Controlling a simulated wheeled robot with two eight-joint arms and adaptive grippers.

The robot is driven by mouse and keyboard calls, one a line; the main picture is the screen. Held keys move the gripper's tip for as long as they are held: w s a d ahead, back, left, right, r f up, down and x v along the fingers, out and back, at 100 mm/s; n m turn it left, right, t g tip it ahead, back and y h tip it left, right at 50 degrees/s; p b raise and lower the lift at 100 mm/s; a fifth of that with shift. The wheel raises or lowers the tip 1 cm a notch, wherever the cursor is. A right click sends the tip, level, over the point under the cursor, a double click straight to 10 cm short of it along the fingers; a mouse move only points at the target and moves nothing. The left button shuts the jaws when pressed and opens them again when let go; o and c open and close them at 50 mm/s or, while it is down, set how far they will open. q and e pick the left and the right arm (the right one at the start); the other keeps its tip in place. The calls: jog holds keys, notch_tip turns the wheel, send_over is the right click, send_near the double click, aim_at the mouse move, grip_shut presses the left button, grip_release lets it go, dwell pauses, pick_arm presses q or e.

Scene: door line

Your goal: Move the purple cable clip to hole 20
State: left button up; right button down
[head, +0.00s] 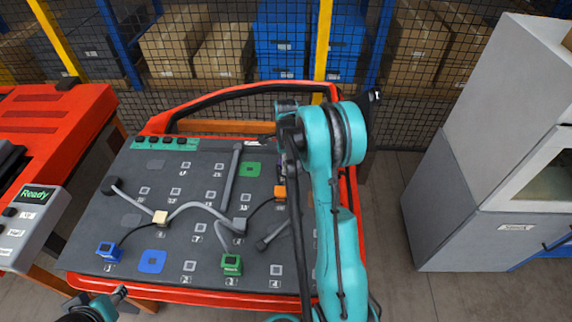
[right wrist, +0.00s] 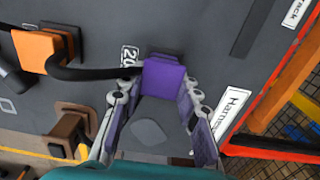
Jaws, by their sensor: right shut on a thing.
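The purple cable clip (right wrist: 163,80) is between the fingers of my right gripper (right wrist: 157,94), which is shut on it. The clip is at the board beside the printed 20 label (right wrist: 130,57). The hole under it is hidden, so I cannot tell whether it is seated. A black cable (right wrist: 95,73) runs from the clip to an orange clip (right wrist: 35,48). In the head view, my right arm largely hides the right gripper and purple clip. Part of my left arm's end (head: 105,305) shows low at the left; its finger state is unclear.
The dark board (head: 190,235) lies in a red door frame (head: 150,292). It carries blue (head: 108,250), cream (head: 161,217), grey (head: 239,224) and green (head: 231,263) clips with cables. A red bench with a Ready screen (head: 35,194) stands left; a grey cabinet (head: 460,205) stands right.

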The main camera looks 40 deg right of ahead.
jog(key=c, duration=1)
grip_release()
jog(key=shift+r, duration=0.1)
notch_tip(320, 180, up, 12)
jog(key=shift+f, duration=0.1)
